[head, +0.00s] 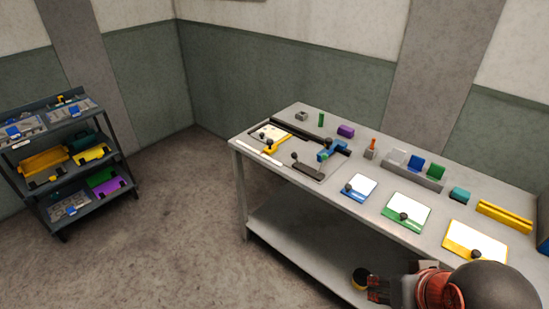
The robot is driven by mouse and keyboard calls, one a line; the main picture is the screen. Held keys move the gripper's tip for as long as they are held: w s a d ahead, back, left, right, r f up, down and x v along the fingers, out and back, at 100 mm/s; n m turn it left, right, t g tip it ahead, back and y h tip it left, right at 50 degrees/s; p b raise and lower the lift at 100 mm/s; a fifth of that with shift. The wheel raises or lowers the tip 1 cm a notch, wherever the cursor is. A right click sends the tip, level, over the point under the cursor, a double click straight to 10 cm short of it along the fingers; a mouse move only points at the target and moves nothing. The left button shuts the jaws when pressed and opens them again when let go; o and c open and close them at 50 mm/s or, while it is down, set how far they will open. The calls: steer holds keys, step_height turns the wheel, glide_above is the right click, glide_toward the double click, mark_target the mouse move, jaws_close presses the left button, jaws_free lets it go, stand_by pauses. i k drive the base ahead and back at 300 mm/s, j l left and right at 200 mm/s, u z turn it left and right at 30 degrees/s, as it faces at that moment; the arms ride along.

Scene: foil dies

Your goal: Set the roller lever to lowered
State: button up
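On the left part of the table (262,125) is a flat grey machine plate (318,178) with a dark rail along its back. A blue block with a dark knob (334,150) sits at its right end. A dark bar (308,171) with a round knob lies in front of it. A yellow piece with a black knob (271,147) is at the left. I cannot tell for certain which is the roller lever, or its setting. My gripper (374,290) is low at the bottom right, in front of the table and far from the machine. Its fingers are too small and dark to read.
White plates edged blue (358,187), green (406,212) and yellow (474,242), each with a dark knob, lie along the table front. A grey rack (412,178) holds coloured plates behind them. A dark shelf unit (45,205) stands left, with open floor between.

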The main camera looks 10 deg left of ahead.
mark_target(324, 156)
steer(key=u, duration=0.15)
steer(key=i+j, duration=0.1)
steer(key=i, duration=0.5)
steer(key=i+z, duration=0.1)
steer(key=i, duration=0.5)
